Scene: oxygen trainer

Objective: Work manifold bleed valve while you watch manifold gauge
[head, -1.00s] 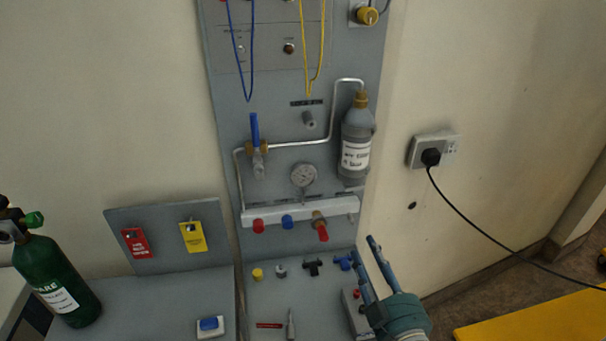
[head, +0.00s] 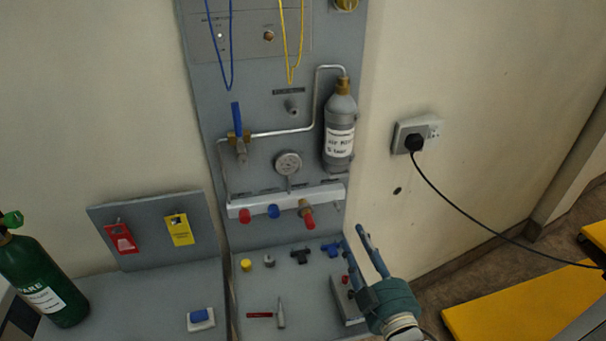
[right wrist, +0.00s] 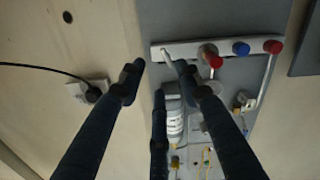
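The white manifold bar (head: 240,210) runs across the grey panel, with a red cap (head: 245,215), a blue cap (head: 274,211) and a brass valve with a red handle (head: 307,215). A small silver fitting sits at its right end; it shows in the right wrist view (right wrist: 167,54). I cannot tell which part is the bleed valve. The round manifold gauge (head: 288,163) stands above the bar; its needle is too small to read. My right gripper (head: 352,235) is open and empty, below and right of the bar's right end. My left gripper is not in view.
A grey bottle (head: 340,135) hangs right of the gauge, and a blue-handled valve (head: 238,135) is at left. Small fittings lie on the grey shelf (head: 270,290). A wall socket (head: 415,135) with a black cable is at right. A green cylinder (head: 40,275) stands far left.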

